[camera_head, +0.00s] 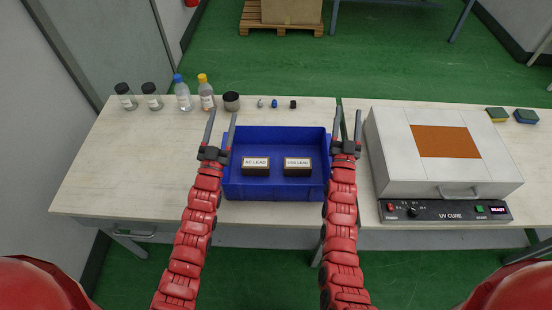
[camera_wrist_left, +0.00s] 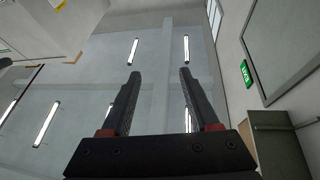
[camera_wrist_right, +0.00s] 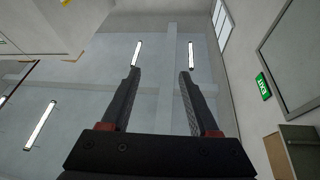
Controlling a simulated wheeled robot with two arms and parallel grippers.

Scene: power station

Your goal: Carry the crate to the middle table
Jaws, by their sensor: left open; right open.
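A blue crate (camera_head: 275,190) sits on the pale table (camera_head: 90,190) near its right end in the head view. It holds two small blocks with white label plates, a left block (camera_head: 256,166) and a right block (camera_head: 297,167). My left gripper (camera_head: 221,130) is open and empty beside the crate's left wall. My right gripper (camera_head: 347,128) is open and empty beside the crate's right wall. In the head view I cannot tell whether either gripper touches the crate. The left wrist view and the right wrist view show open fingers against the ceiling, with no crate.
Several bottles and jars, such as the blue-capped bottle (camera_head: 182,95), line the table's back left. A UV cure box (camera_head: 440,160) stands close to the crate's right, with two sponges (camera_head: 498,115) behind it. A wooden pallet with a carton (camera_head: 290,12) is on the green floor beyond.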

